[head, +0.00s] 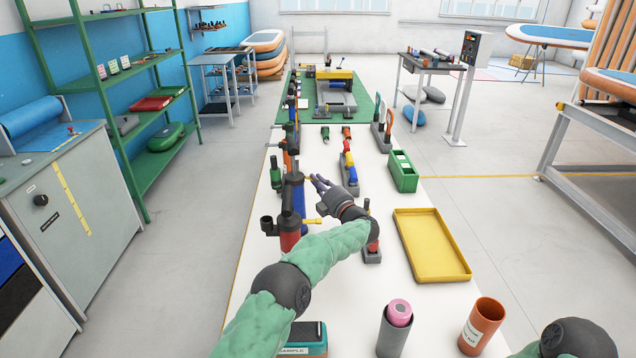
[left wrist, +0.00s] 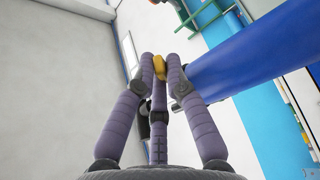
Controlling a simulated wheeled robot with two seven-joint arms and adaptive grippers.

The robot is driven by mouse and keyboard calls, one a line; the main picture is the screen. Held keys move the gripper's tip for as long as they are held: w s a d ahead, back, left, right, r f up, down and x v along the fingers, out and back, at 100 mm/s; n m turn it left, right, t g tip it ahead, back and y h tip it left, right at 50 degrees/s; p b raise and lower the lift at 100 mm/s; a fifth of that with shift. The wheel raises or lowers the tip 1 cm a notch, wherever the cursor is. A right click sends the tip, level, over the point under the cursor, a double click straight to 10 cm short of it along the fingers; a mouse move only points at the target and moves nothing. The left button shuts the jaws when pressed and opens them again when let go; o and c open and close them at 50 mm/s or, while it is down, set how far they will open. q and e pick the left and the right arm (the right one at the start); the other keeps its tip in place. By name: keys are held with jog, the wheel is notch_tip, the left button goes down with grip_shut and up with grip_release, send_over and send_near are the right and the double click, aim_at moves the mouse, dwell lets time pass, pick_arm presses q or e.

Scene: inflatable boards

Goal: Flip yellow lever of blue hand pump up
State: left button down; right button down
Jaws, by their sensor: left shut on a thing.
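The blue hand pump (head: 298,198) stands upright on the left side of the white table. It fills the right of the left wrist view as a blue cylinder (left wrist: 250,62). My left gripper (head: 316,180) is beside the pump on its right, with its fingers pointing at the pump's upper part. In the left wrist view my left gripper (left wrist: 161,66) is shut on the yellow lever (left wrist: 159,67), whose tip shows between the fingertips. The fingers hide most of the lever in the head view. My right gripper is out of view.
A red pump (head: 290,238) with its own yellow lever (head: 312,221) stands just nearer. A yellow tray (head: 431,246), a green box (head: 402,172) and a grey holder (head: 349,180) lie to the right. An orange cup (head: 481,326) and a grey cup (head: 394,335) stand in front.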

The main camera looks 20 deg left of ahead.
pick_arm(q)
jog(key=shift+r+n, duration=0.1)
jog(key=shift+n, duration=0.2)
dwell(0.5)
jog(key=c, duration=1.5)
grip_release()
jog(key=shift+d, duration=0.1)
jog(key=b+v, duration=0.1)
jog(key=v, duration=1.1)
jog(key=shift+d+b, duration=0.15)
jog(key=shift+b, duration=0.25)
jog(key=shift+r, duration=0.1)
notch_tip(320, 180, up, 10)
